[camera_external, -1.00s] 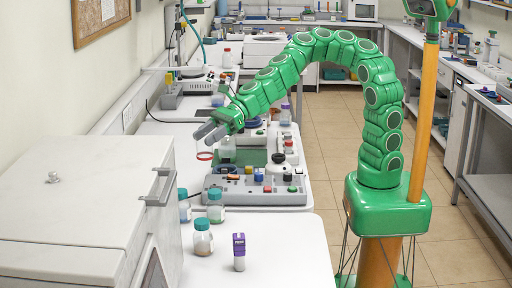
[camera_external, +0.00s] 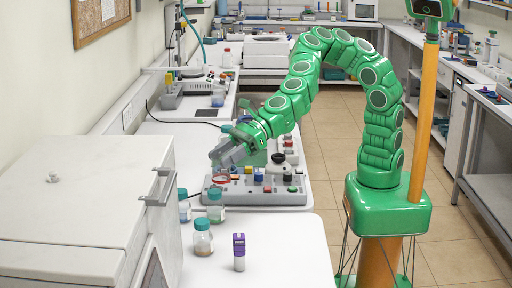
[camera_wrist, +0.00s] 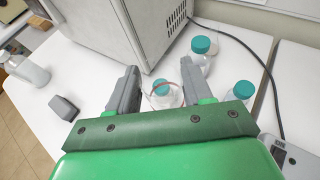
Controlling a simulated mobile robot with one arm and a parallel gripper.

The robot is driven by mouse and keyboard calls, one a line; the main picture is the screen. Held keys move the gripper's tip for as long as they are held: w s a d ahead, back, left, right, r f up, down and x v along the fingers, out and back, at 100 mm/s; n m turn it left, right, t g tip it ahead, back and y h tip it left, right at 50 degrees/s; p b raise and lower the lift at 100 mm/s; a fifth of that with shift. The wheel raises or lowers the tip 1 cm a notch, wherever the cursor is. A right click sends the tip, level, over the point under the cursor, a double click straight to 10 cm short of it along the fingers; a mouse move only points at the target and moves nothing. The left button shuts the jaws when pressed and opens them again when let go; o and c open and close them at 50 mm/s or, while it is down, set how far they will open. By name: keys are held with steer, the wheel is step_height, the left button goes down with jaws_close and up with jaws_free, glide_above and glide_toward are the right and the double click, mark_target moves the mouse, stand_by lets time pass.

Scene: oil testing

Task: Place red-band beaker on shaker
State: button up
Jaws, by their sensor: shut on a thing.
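The red-band beaker (camera_external: 221,179) shows mainly as a thin red ring under my gripper; its clear body is hard to make out. In the wrist view the red line of its band (camera_wrist: 153,88) curves between my two grey fingers. My gripper (camera_external: 226,156) is shut on the beaker and holds it over the left end of a grey unit with coloured knobs (camera_external: 286,198). I cannot tell for sure whether this unit is the shaker. A gap beneath the beaker is not clear to see.
Teal-capped bottles (camera_external: 203,239) and a purple-capped vial (camera_external: 239,253) stand on the near bench. A large white cabinet (camera_external: 85,185) borders them on the left. A hotplate-like device (camera_external: 190,90) stands farther back. The near bench is clear right of the vial.

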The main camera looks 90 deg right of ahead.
steer(key=shift+s+a, duration=6.35)
steer(key=shift+s, duration=0.45)
steer(key=shift+m+h, duration=0.5)
steer(key=shift+w+a+f, duration=1.45)
steer(key=shift+a+f, duration=0.4)
steer(key=shift+f, duration=1.2)
steer(key=shift+w+a+f, duration=1.45)
steer(key=shift+a+f, duration=0.35)
steer(key=shift+f, duration=1.25)
steer(key=shift+w+a+f, duration=1.45)
steer(key=shift+a+f, duration=0.4)
steer(key=shift+f, duration=1.2)
steer(key=o, duration=1)
steer(key=shift+f, duration=0.15)
steer(key=shift+o, duration=0.2)
